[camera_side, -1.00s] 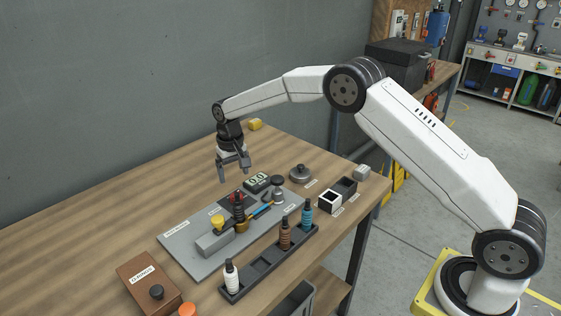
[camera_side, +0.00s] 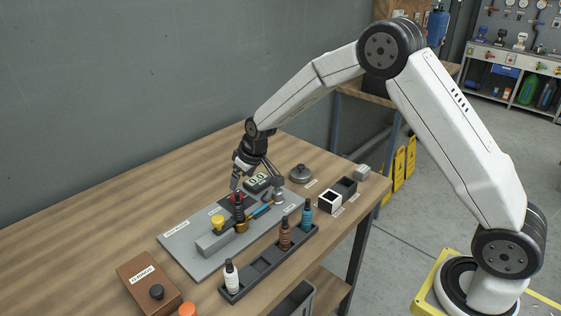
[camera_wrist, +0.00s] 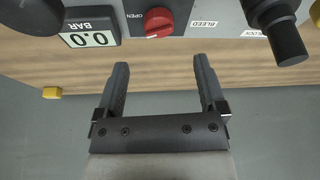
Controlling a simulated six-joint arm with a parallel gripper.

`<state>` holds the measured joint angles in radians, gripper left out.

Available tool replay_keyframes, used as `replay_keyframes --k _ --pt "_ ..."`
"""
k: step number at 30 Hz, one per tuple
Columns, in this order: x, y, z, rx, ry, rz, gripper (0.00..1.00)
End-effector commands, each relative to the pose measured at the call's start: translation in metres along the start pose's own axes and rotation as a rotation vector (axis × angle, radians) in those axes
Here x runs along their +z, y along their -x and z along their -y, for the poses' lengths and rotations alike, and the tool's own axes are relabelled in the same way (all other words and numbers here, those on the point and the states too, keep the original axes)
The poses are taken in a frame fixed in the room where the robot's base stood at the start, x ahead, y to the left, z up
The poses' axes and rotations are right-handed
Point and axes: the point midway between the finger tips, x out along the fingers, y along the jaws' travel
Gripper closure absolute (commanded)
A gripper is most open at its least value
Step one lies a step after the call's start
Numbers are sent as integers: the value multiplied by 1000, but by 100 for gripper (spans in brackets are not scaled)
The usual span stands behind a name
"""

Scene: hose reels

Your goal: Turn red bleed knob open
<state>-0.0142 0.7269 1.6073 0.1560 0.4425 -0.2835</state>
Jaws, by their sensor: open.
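The red bleed knob (camera_wrist: 159,22) shows at the top of the wrist view, on a grey panel between the words OPEN and BLEED. A white mark is on its lower edge. In the side view my gripper (camera_side: 257,184) is tilted low over the back part of the grey plate (camera_side: 188,243).
A display reading 0.0 BAR (camera_wrist: 90,32) sits left of the knob, and a dark cylindrical fitting (camera_wrist: 278,28) stands to its right.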

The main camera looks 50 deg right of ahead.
Motion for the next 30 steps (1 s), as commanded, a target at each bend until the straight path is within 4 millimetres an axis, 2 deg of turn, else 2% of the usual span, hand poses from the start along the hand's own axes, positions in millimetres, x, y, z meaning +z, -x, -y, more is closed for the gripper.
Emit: replay_keyframes --k 14,20,30 --pt "2 -4 -1 5 16 -17 10" --pt "2 -19 -1 4 16 -16 10" --pt "2 -56 -1 4 16 -16 10"
